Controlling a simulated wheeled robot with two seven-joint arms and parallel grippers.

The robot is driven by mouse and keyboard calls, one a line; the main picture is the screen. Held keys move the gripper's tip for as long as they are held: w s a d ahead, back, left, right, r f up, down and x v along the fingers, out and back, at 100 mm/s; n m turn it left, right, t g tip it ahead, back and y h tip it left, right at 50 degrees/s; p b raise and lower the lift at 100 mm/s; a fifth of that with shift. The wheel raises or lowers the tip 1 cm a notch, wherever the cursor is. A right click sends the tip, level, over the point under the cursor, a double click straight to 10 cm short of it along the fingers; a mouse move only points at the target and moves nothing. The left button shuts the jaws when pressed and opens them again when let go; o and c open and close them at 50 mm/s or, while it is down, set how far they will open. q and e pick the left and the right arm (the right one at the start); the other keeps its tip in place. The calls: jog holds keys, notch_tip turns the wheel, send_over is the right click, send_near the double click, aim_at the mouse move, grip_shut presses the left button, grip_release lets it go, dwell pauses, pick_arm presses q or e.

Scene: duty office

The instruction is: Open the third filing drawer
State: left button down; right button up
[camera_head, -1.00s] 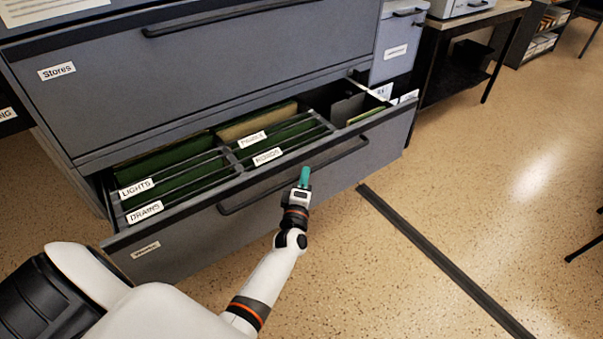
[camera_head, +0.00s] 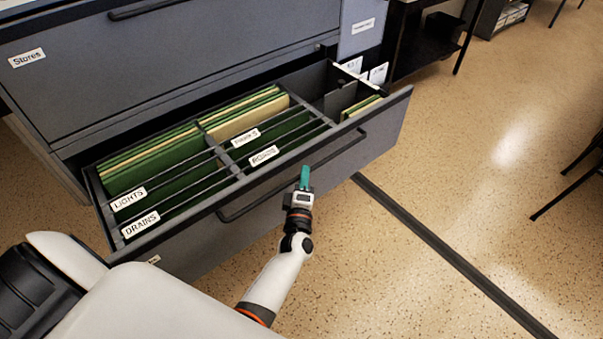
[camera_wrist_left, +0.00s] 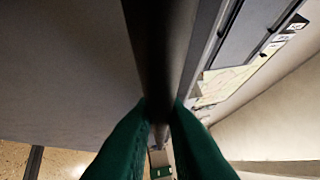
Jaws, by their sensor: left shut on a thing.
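The third filing drawer (camera_head: 372,142) is the low grey drawer pulled well out of the cabinet, with green and tan files (camera_head: 150,164) and label strips such as LIGHTS and DRAINS inside. Its long dark bar handle (camera_head: 250,204) runs along the front. My left gripper (camera_head: 305,178) is at the middle of that handle, its green fingers shut on it. In the left wrist view the green fingers (camera_wrist_left: 161,110) close on both sides of the dark bar handle (camera_wrist_left: 160,50). My right gripper is not in view.
The drawer marked Stores (camera_head: 180,65) above is shut. A dark-framed stand (camera_head: 425,45) is at the back right. A dark strip (camera_head: 450,255) crosses the speckled floor (camera_head: 480,170), which is mostly clear. Dark chair legs (camera_head: 570,185) show at the right edge.

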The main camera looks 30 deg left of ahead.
pick_arm(q)
jog(key=shift+d+f, duration=0.1)
dwell(0.3)
jog(key=c, duration=1.5)
grip_release()
jog(key=shift+o, duration=0.2)
